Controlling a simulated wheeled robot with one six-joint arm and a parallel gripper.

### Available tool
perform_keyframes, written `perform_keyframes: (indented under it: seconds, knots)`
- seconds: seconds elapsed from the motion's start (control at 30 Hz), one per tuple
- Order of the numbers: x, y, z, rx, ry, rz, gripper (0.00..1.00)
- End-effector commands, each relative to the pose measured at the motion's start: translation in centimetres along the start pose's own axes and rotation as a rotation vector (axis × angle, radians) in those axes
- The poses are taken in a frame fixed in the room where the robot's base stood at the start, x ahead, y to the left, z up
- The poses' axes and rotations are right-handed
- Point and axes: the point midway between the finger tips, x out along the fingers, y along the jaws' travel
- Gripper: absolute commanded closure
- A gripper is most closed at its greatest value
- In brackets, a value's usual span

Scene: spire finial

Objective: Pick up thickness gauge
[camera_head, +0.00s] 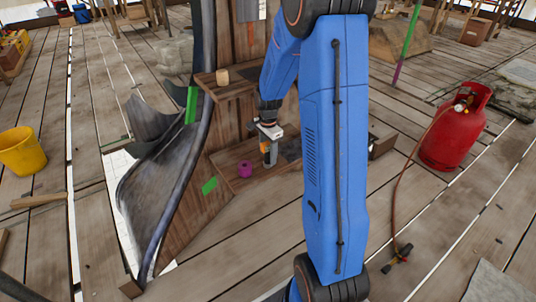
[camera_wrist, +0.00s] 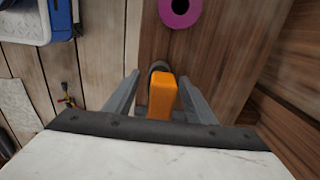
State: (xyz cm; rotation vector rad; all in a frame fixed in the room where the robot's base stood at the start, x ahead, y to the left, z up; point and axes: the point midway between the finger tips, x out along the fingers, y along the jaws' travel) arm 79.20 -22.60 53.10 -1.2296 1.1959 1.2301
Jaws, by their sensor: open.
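The thickness gauge, which I take to be the orange and dark tool, appears in the wrist view (camera_wrist: 162,98) as an orange block with a dark rounded end. It lies between the two grey fingers of my gripper (camera_wrist: 161,78). The jaws are open, with a finger on either side; any contact is hard to tell. In the head view my gripper (camera_head: 267,138) points down over the lower wooden shelf, and the gauge (camera_head: 270,156) shows small below it, partly hidden by the gripper.
A magenta ring (camera_head: 245,168) lies on the lower shelf left of the gauge. A wooden cylinder (camera_head: 222,77) stands on the upper shelf. A curved dark metal sheet (camera_head: 160,185) rises at left. A red gas cylinder (camera_head: 455,130) stands on the planks at right.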

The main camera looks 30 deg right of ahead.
Motion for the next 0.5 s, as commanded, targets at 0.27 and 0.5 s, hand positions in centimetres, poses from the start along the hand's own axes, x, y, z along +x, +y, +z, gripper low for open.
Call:
perform_keyframes:
  seconds: [0.27, 0.5]
  knots:
    - [-0.03, -0.01, 0.00, 0.000, 0.000, 0.000, 0.93]
    - [-0.06, -0.02, -0.01, 0.000, 0.000, -0.001, 0.99]
